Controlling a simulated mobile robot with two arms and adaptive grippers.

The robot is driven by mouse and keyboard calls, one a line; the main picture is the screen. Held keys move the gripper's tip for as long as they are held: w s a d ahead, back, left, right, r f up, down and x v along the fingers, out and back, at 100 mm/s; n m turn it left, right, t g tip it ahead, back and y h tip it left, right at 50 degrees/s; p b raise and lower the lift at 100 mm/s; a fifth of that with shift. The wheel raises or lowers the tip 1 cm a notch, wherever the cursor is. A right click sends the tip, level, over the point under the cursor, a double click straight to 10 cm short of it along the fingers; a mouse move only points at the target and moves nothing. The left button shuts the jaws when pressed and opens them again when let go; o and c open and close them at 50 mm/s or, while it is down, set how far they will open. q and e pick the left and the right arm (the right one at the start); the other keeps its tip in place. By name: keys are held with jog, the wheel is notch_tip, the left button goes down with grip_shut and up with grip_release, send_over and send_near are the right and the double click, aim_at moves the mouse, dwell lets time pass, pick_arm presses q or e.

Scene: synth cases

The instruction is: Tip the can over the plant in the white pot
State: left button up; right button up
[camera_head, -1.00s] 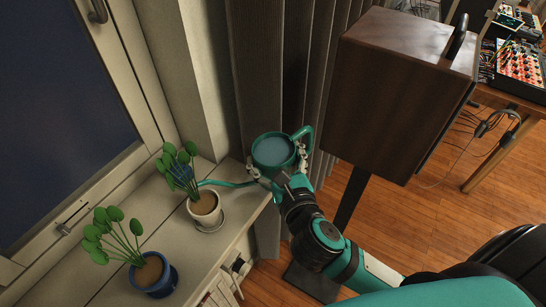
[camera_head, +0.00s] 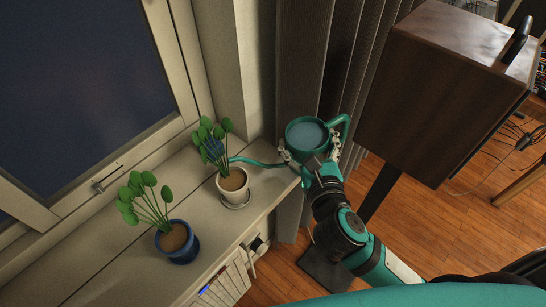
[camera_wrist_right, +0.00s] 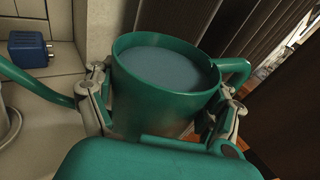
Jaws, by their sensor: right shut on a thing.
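The can is a teal watering can (camera_head: 306,136) with water in it, seen from above. It also shows in the wrist view (camera_wrist_right: 160,100), roughly upright, water within its rim. My right gripper (camera_head: 311,160) is shut around its body, one finger on each side, as the wrist view shows (camera_wrist_right: 165,125). The thin spout points left, its end near the leaves of the plant (camera_head: 214,143) in the white pot (camera_head: 233,187). I cannot tell how far above the soil the spout end is. No water stream shows. My left gripper is not in view.
The white pot stands on a saucer on the pale windowsill (camera_head: 130,270). A plant in a blue pot (camera_head: 178,243) stands nearer on the sill. A wooden speaker (camera_head: 430,95) on a stand is right of the can, and dark curtains (camera_head: 305,60) hang behind it.

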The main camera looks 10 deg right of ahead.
jog(key=shift+d+r+n+t+p, duration=0.15)
jog(key=shift+r+n+t+p, duration=0.15)
jog(key=shift+r+n+p, duration=0.3)
dwell(0.3)
jog(key=shift+r+n+p, duration=0.3)
jog(key=shift+r+p, duration=0.2)
jog(key=shift+p, duration=0.05)
dwell(2.2)
jog(key=shift+r+p, duration=0.3)
jog(key=shift+n, duration=0.3)
jog(key=f+m, duration=0.2)
jog(key=f, duration=0.1)
jog(key=shift+a+m+p, duration=0.25)
jog(key=shift+m+p, duration=0.15)
jog(key=shift+a+r+m+g+p, duration=0.15)
jog(key=shift+r+m+g+p, duration=0.2)
jog(key=shift+r+p, duration=0.85)
jog(key=shift+r, duration=0.15)
